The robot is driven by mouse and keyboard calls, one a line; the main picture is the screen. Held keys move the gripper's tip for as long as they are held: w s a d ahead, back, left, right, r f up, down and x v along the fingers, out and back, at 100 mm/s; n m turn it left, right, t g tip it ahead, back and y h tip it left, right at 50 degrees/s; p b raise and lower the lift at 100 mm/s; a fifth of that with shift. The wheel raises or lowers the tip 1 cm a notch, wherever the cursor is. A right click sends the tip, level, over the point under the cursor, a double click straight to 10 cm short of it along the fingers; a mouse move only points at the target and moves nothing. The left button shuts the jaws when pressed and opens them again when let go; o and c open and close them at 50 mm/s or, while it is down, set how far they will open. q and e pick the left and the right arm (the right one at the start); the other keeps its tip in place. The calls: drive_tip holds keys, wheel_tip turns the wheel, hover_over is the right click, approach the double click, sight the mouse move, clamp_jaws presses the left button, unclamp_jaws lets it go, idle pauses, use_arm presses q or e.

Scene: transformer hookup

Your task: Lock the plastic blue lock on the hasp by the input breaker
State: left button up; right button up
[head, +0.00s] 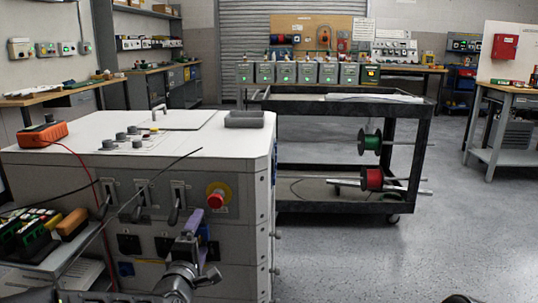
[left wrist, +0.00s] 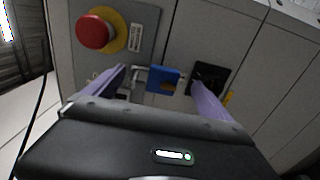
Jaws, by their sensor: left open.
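The blue lock (left wrist: 163,79) is in the left wrist view, close to the cabinet front, with its grey shackle (left wrist: 140,76) pointing left. The hasp cannot be told clearly from the shackle, nor whether the shackle is closed. My left gripper (left wrist: 163,88) is open, with one purple finger on each side of the lock. In the head view my left gripper (head: 197,228) is in front of the cabinet, below the red emergency button (head: 215,200). The button also shows at the upper left in the left wrist view (left wrist: 94,31). My right gripper is not in view.
The cabinet (head: 245,165) has several lever switches (head: 143,193) on its front and a grey tray (head: 244,119) on top. A black square socket (left wrist: 208,77) is right of the lock. A black cart (head: 345,150) stands behind. The floor at right is clear.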

use_arm(q)
drive_tip(key=s+b, duration=0.1)
drive_tip(key=s, duration=0.5)
drive_tip(key=shift+s+a, duration=0.25)
drive_tip(key=shift+s, duration=0.1)
drive_tip(key=shift+r, duration=0.1)
drive_tip(key=s+b, duration=0.4)
drive_tip(key=s, duration=0.3)
drive_tip(key=shift+s+a, duration=0.2)
drive_tip(key=shift+s, duration=0.2)
idle(0.3)
